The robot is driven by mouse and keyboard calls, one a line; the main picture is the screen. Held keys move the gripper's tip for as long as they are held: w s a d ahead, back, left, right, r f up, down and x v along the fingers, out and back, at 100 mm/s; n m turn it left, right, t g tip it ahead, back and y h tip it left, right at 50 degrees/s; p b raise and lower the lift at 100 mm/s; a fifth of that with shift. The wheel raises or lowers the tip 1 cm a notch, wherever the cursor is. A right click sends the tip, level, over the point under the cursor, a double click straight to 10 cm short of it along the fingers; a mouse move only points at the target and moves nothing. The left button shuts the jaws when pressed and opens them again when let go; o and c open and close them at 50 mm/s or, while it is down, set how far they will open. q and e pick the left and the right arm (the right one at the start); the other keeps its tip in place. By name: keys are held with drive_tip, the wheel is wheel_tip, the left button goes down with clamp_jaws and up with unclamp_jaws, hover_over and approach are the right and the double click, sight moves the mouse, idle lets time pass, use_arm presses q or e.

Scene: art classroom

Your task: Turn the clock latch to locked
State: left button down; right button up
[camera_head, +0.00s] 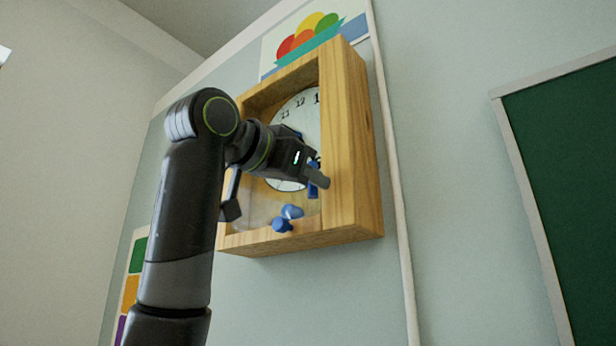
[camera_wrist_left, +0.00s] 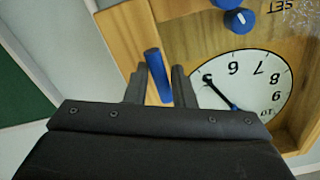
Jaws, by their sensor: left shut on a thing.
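The wall clock (camera_head: 350,130) is a deep wooden case with a white dial (camera_head: 298,118) set inside it. The blue latch bar (camera_head: 313,184) is at the right side of the dial, by the case frame; the wrist view shows it as a long blue bar (camera_wrist_left: 158,78) against the wood. My left gripper (camera_head: 319,174) is shut on this bar, with one finger on each side of it (camera_wrist_left: 160,78). The arm and gripper hide part of the dial and the case's left side. My right gripper is not in view.
Blue knobs (camera_head: 283,224) stick out at the bottom of the case; one with a white pointer mark (camera_wrist_left: 239,20) shows beside partly cut lettering in the wrist view. A fruit poster (camera_head: 312,38) hangs behind the clock's top. A green board (camera_head: 570,170) is at the right.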

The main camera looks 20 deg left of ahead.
use_arm(q)
drive_tip(key=c, duration=1.9)
unclamp_jaws()
drive_tip(key=m, duration=0.4)
drive_tip(key=shift+m, duration=0.4)
drive_tip(key=shift+c, duration=0.2)
drive_tip(key=o, duration=0.9)
drive_tip(key=b+v, duration=0.7)
drive_tip(key=v, duration=1)
drive_tip(key=shift+s+a, duration=0.1)
drive_tip(key=shift+s, duration=0.1)
